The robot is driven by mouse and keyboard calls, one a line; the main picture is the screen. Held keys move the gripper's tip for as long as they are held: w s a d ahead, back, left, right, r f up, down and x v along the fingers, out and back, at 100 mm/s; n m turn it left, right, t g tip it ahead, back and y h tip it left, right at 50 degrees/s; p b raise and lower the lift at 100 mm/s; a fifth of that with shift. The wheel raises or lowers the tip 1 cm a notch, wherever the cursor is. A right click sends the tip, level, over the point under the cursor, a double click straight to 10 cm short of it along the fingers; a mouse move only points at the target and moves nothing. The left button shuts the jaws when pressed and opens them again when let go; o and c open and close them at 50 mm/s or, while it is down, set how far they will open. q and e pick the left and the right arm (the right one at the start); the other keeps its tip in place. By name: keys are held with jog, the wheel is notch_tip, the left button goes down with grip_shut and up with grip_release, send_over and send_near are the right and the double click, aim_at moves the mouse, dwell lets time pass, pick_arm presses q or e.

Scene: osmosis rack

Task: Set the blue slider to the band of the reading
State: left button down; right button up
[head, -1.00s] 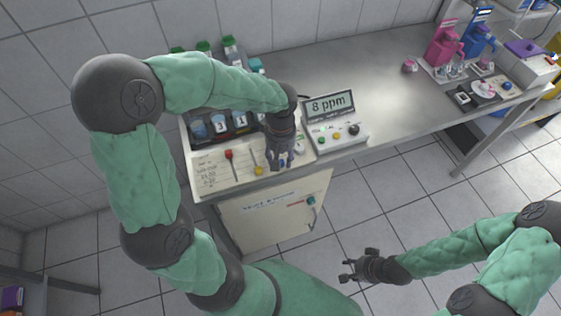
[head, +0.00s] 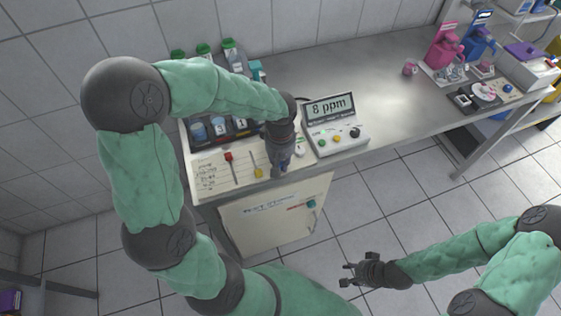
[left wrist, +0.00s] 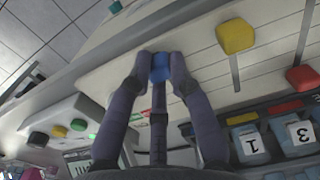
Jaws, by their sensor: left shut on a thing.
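The blue slider knob (left wrist: 160,67) is between the fingertips of my left gripper (left wrist: 160,70) in the left wrist view; the fingers are shut on it. In the head view my left gripper (head: 279,170) hides most of it, near the panel's front edge. The slider panel (head: 205,180) also carries a red slider (head: 228,157) and a yellow slider (head: 258,172), set nearer the front than the red. The meter display (head: 330,107) reads 8 ppm. Handwritten lines on the panel's left are too small to read. My right gripper (head: 351,275) is open and empty above the floor.
A dark rack with numbered cartridges (head: 219,127) stands behind the panel. The meter box (head: 338,138) with coloured buttons is right of my left gripper. The steel counter (head: 385,85) is clear in the middle; pink and blue dispensers (head: 445,47) stand at the far right.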

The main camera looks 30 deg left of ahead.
pick_arm(q)
jog(key=shift+w+a, duration=0.75)
jog(key=shift+a, duration=0.1)
jog(key=c, duration=1.1)
grip_release()
notch_tip(320, 180, up, 12)
jog(key=shift+d, duration=0.1)
jog(key=shift+f, duration=0.1)
